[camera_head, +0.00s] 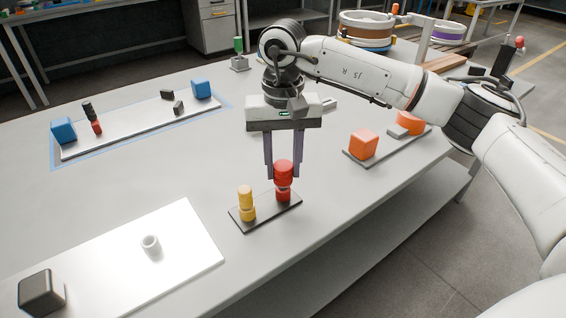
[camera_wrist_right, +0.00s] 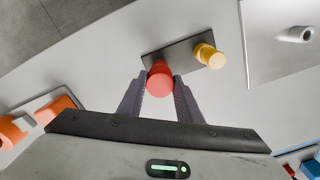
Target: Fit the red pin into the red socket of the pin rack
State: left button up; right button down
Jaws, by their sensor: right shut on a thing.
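The pin rack (camera_head: 267,209) is a dark flat plate on the table, with a yellow pin (camera_head: 246,197) standing at its left end. The red pin (camera_head: 284,170) is upright at the right end, in line above the red socket (camera_head: 284,194). I cannot tell how deep it sits in the socket. My right gripper (camera_head: 284,174) points down, shut on the red pin with a finger on each side. In the right wrist view the red pin (camera_wrist_right: 160,79) is between the fingertips and hides the socket. My left gripper is not in view.
Orange blocks (camera_head: 363,145) sit on a grey plate to the right. A long tray (camera_head: 140,127) with blue blocks lies at back left.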

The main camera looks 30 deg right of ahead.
aim_at(283, 165)
jog(key=shift+f+b, duration=0.5)
jog(key=shift+f, duration=0.2)
jog(key=c, duration=1.2)
grip_release()
notch_tip(283, 165, up, 9)
jog(key=shift+r+p, duration=0.15)
jog(key=shift+p, duration=0.2)
jog(key=shift+r, duration=0.5)
